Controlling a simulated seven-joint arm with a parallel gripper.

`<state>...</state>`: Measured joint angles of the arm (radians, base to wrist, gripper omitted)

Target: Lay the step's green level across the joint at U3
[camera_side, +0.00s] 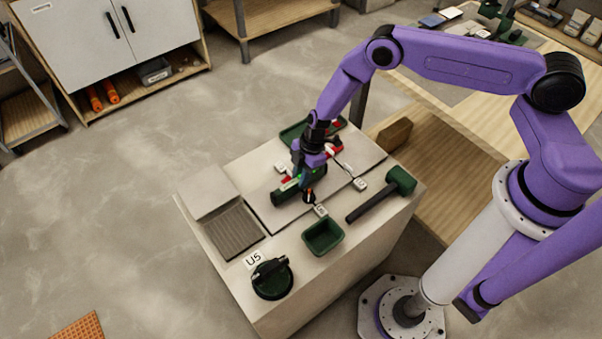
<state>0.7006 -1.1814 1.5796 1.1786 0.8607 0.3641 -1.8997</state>
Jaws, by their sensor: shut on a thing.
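My gripper (304,186) points down over the tiled top of the work block and is shut on the green level (285,195). The level lies low over the grey tiles, slanting from lower left to upper right. I cannot tell whether it touches the tiles, and my gripper hides part of it. Small white tags (320,210) mark the joints around it; their writing is too small to read, so I cannot tell which is U3. A larger label reading U5 (253,260) lies at the front left.
A ribbed bed (233,230) lies left of the tiles. A green bin (323,238), a dark green suction cup (272,279) and a green-headed mallet (400,180) stand on the front part of the block. A green tray (295,131) and red tool (335,150) are behind my gripper.

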